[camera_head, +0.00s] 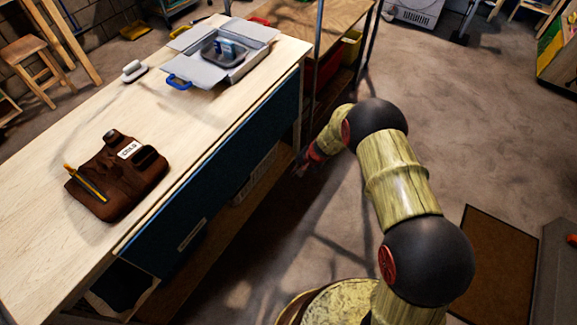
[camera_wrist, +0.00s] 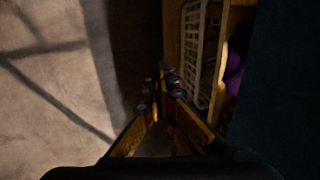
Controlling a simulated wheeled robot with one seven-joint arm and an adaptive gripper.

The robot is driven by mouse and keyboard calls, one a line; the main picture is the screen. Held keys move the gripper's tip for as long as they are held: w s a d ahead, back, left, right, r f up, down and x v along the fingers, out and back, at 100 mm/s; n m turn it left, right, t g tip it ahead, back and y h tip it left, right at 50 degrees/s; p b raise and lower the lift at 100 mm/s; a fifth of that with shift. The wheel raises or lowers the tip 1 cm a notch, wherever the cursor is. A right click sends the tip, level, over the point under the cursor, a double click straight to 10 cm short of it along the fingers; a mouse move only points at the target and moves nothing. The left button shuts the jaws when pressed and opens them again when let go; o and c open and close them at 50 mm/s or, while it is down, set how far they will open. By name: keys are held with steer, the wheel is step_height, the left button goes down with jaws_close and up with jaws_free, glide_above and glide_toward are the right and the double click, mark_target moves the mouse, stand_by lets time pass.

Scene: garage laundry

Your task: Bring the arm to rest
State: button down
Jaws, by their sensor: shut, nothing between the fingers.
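My gripper (camera_head: 304,163) hangs in the head view beside the right side of the wooden workbench, below the level of its top and apart from it. In the wrist view my gripper (camera_wrist: 160,92) shows two yellow and dark fingers whose tips come close together, with nothing between them. My arm bends from the lower right of the head view up and over to the gripper. The floor (camera_wrist: 45,90) fills the left of the wrist view.
The workbench top (camera_head: 225,120) carries a brown leather pouch (camera_head: 115,185) and an open grey box (camera_head: 225,70). A white basket (camera_wrist: 192,50) stands on a dim shelf close to the gripper. A brown mat (camera_head: 495,265) lies at right; the floor (camera_head: 480,130) beyond my arm is clear.

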steer(key=shift+s+d, duration=0.15)
steer(key=shift+d, duration=0.05)
steer(key=s+r+n+g, duration=0.2)
steer(key=s+g, duration=0.1)
steer(key=s, duration=0.7)
steer(key=s+d+r+n+t+h+p, duration=0.1)
steer(key=s+r, duration=0.7)
steer(key=r, duration=0.9)
steer(key=s+d+r+n+t+h+p, duration=0.1)
steer(key=s+d+r, duration=0.5)
steer(key=r, duration=1.1)
steer(key=s+d+r+n+t+h+p, duration=0.1)
steer(key=s+d+r+n+t+p, duration=0.1)
steer(key=s+r, duration=0.8)
step_height(320, 180, up, 7)
steer(key=shift+s+d+f+n+t+h+p, duration=0.1)
steer(key=shift+s+d+n+t+h+p, duration=0.4)
steer(key=shift+d+t, duration=0.5)
steer(key=shift+w, duration=0.1)
